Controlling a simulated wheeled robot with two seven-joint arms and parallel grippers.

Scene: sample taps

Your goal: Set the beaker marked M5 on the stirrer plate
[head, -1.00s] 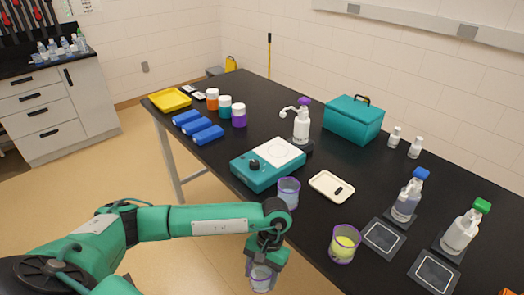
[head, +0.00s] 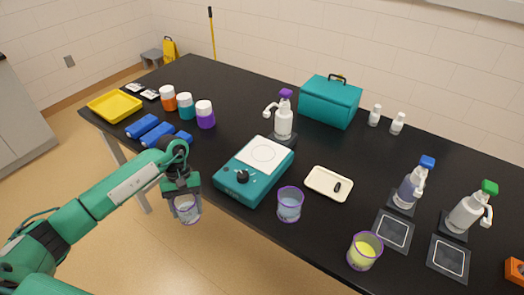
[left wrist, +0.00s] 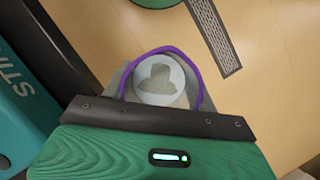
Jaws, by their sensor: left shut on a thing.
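My left gripper (head: 181,190) is shut on a clear beaker with a purple rim (head: 187,209), held off the table's front edge, left of the stirrer. The held beaker also shows in the left wrist view (left wrist: 160,80); no marking on it can be read. The teal stirrer (head: 235,185) has a white top plate (head: 263,154), which is bare, and a black knob. Another purple-rimmed beaker (head: 289,204) with pale blue liquid stands to its right. A purple-rimmed beaker with yellow liquid (head: 364,252) stands farther right. My right gripper is not in view.
A white pump bottle with a purple top (head: 284,120) stands just behind the stirrer plate. A cream tray (head: 318,189) with a small dark bar lies to the right. Blue blocks (head: 142,126) and lidded jars (head: 186,106) stand to the left.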

